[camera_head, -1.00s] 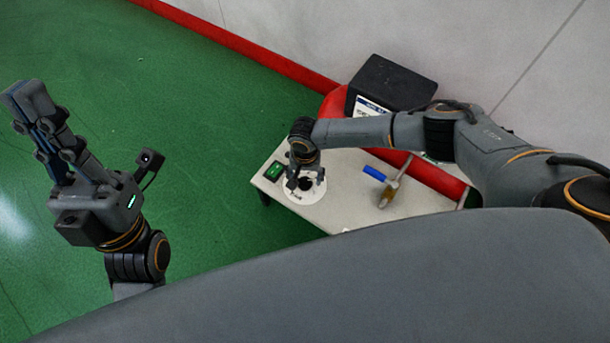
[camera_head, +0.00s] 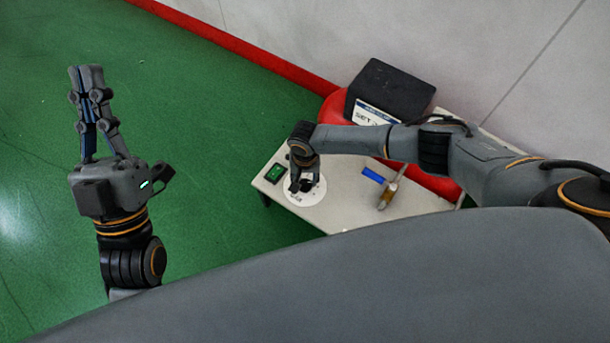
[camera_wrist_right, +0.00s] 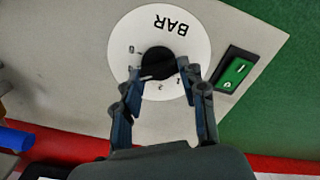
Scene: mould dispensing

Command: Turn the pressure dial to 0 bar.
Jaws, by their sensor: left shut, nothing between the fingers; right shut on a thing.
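The pressure dial is a white disc marked BAR (camera_wrist_right: 190,45) with a black knob (camera_wrist_right: 158,62) at its middle. In the head view the disc (camera_head: 314,193) lies on the table's left end. My right gripper (camera_head: 301,187) is over it, pointing down. In the right wrist view my right gripper (camera_wrist_right: 160,72) is shut on the knob, one finger on each side. Small numbers ring the knob, partly hidden by the fingers; I cannot tell surely which one the knob points to. My left gripper (camera_head: 87,70) is shut and empty, pointing up over the green floor.
A green switch (camera_head: 275,172) sits beside the dial; it also shows in the right wrist view (camera_wrist_right: 234,72). A blue-handled valve (camera_head: 373,175) stands right of the dial on the pale table (camera_head: 340,210). A dark box with a SET label (camera_head: 372,114) is behind, near the wall.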

